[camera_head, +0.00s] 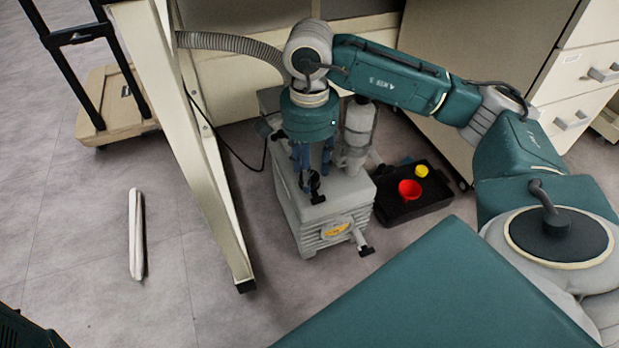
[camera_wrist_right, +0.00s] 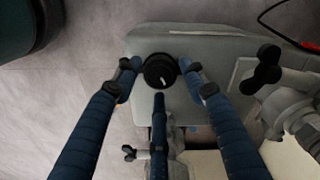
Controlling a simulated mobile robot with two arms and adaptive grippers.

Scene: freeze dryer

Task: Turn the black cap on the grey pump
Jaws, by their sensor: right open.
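The grey pump (camera_head: 329,205) stands on the floor beneath my right arm, and its top (camera_wrist_right: 210,45) fills the middle of the right wrist view. The round black cap (camera_wrist_right: 160,71) has a small white mark and sits on the pump's top near one end. My right gripper (camera_wrist_right: 158,80) is open, pointing down, with its blue fingers spread around the cap. Whether the fingertips touch it I cannot tell. In the head view my right gripper (camera_head: 312,175) is over the pump, and the cap is hidden behind its fingers. My left gripper is not in view.
A black tray (camera_head: 432,207) with a red funnel (camera_head: 409,189) and a yellow cup (camera_head: 421,171) lies right of the pump. A cream frame leg (camera_head: 205,150) stands at its left. A ribbed hose (camera_head: 235,43) runs behind. Black valve handles (camera_wrist_right: 268,56) are beside the gripper.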

